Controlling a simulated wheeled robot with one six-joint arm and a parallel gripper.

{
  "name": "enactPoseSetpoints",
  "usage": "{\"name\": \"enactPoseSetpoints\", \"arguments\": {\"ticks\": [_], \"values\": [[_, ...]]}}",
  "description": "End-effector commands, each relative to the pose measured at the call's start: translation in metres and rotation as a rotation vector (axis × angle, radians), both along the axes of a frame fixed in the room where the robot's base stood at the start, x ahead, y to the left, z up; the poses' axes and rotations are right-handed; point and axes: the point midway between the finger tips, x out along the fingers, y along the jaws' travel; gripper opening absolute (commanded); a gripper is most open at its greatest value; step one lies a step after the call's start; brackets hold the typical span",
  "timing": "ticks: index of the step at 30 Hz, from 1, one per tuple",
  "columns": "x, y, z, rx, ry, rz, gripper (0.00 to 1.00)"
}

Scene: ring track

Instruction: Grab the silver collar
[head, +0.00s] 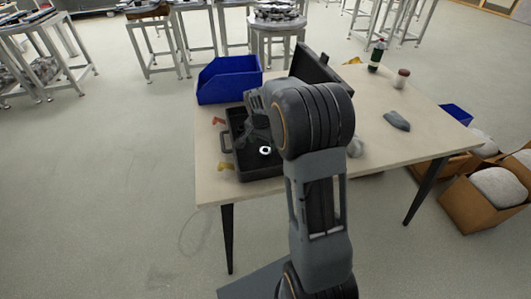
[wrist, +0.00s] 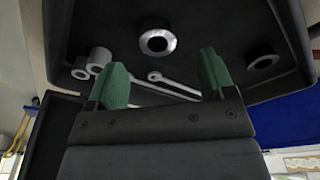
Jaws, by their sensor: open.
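The silver collar (wrist: 158,41), a bright ring with a dark hole, lies on the floor of the black case (wrist: 215,30) in the wrist view. In the head view a small bright ring (head: 265,150), which looks like the collar, shows inside the open case (head: 240,175). My gripper (wrist: 162,78) has two green fingers spread apart with nothing held between them. The collar appears beyond the fingertips, roughly centred between them. In the head view my arm hides part of the case and the fingertips.
A grey cylinder (wrist: 99,58), a small ring (wrist: 80,71), a wrench (wrist: 172,82) and a darker ring (wrist: 262,60) lie in the case. A blue bin (head: 222,88) stands behind it. The table (head: 410,150) also holds a bottle (head: 376,56), a jar (head: 401,78) and a grey object (head: 397,121).

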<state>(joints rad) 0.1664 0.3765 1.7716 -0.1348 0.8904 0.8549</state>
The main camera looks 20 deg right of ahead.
Motion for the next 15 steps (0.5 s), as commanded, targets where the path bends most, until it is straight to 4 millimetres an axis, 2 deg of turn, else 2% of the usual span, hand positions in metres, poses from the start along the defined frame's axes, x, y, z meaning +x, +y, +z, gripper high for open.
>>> {"name": "enactPoseSetpoints", "arguments": {"ticks": [9,15], "values": [[0.001,-0.007,-0.039,0.000,0.003,0.001,0.76],[0.002,-0.009,-0.050,-0.001,0.001,0.001,0.76]]}}
